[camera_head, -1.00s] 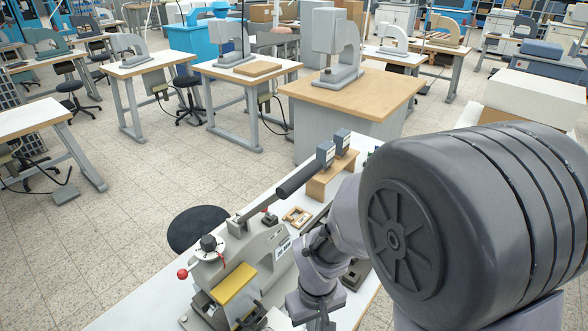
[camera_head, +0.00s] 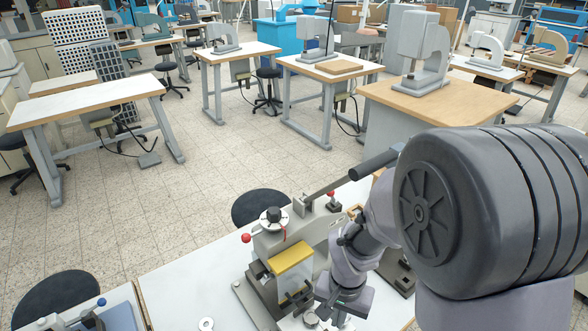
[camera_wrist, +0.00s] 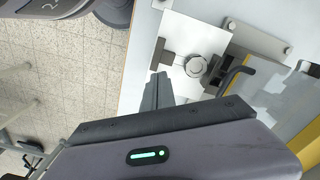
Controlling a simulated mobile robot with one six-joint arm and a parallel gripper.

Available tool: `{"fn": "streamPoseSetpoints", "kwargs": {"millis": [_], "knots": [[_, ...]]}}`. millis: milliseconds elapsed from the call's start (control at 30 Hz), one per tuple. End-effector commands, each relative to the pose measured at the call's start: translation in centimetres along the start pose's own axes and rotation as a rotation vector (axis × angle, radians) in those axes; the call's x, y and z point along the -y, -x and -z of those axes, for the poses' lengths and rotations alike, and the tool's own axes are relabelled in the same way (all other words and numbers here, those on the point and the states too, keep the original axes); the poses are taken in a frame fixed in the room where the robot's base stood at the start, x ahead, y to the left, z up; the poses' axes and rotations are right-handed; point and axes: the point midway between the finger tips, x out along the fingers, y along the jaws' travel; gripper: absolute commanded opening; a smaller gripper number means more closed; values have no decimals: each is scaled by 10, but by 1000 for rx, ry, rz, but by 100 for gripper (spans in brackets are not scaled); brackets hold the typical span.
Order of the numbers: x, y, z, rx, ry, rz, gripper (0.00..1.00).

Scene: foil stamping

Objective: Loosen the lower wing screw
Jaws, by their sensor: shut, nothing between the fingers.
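The stamping press (camera_head: 268,245) stands on the white bench, with a yellow block (camera_head: 291,258) on its front. In the wrist view a round, pale knob with a scalloped edge (camera_wrist: 196,67) sits on a light plate, between dark metal parts. I cannot tell whether it is the lower wing screw. My gripper (camera_wrist: 158,78) is shut and empty, its dark fingertips to the left of and below this knob, apart from it in the picture. In the head view my gripper (camera_head: 332,306) is low at the press's front right, its fingertips hard to make out.
A red ball handle (camera_head: 246,238) and a black-topped dial (camera_head: 273,217) are on the press. A long dark lever (camera_head: 372,163) reaches out to the upper right. A metal ring (camera_head: 206,323) lies on the bench to the left. The white bench top (camera_head: 190,285) is mostly clear there.

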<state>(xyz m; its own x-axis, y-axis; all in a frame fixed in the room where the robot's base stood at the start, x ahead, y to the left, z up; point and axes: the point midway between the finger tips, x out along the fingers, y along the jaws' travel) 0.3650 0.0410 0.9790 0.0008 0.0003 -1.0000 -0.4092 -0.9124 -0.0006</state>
Motion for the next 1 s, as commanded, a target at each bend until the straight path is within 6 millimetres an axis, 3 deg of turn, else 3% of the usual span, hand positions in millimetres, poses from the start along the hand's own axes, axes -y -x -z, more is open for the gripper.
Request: {"fn": "streamPoseSetpoints", "kwargs": {"millis": [33, 100, 200, 1000], "knots": [[0, -16, 0, 2, 0, -1, 0], [0, -29, 0, 1, 1, -1, 0], [0, -38, 0, 1, 1, 0, 0], [-1, -36, 4, -1, 3, 0, 0]]}}
